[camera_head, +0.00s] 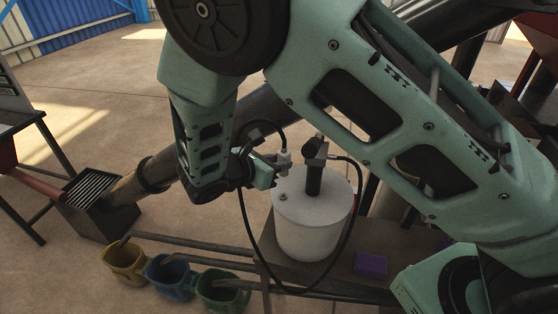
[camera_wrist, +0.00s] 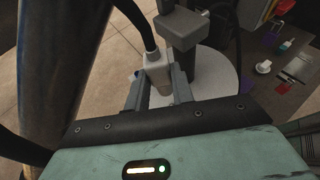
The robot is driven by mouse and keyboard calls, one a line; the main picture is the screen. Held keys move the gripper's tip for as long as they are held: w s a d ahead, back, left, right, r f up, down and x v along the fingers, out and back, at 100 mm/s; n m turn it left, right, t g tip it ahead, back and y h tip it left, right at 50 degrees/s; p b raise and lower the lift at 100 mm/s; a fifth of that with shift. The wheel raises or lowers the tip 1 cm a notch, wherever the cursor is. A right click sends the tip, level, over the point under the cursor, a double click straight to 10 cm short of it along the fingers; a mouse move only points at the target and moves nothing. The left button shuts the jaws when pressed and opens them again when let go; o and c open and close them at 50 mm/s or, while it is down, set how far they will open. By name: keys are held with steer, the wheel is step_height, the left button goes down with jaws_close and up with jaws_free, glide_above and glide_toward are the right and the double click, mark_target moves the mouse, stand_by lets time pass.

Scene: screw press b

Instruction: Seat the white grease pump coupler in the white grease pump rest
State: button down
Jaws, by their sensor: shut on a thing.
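The white coupler (camera_head: 284,158) sits at the end of a black hose, between the fingers of my gripper (camera_head: 272,168). In the wrist view the pale block-shaped coupler (camera_wrist: 157,66) is between the two grey fingers of my gripper (camera_wrist: 160,80), which is shut on it. It is above the lid of the white grease pump drum (camera_head: 310,228), beside the pump's dark head (camera_head: 315,150). The drum lid (camera_wrist: 222,92) also shows in the wrist view. I cannot make out the coupler rest for certain; a small stub (camera_head: 283,196) stands on the lid's left.
A black hose (camera_head: 350,230) loops around the drum. A purple box (camera_head: 371,264) lies on the bench to the right. Yellow (camera_head: 124,262), blue (camera_head: 168,278) and green (camera_head: 222,290) buckets stand at lower left. A thick dark tube (camera_head: 150,178) runs behind my gripper.

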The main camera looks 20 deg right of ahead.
steer(key=shift+r, duration=0.15)
steer(key=shift+f+b, duration=1.65)
steer(key=shift+f, duration=1.2)
steer(key=shift+f, duration=0.1)
steer(key=shift+f+b, duration=0.6)
steer(key=shift+f, duration=0.7)
steer(key=c, duration=1.1)
jaws_free()
steer(key=shift+a, duration=0.1)
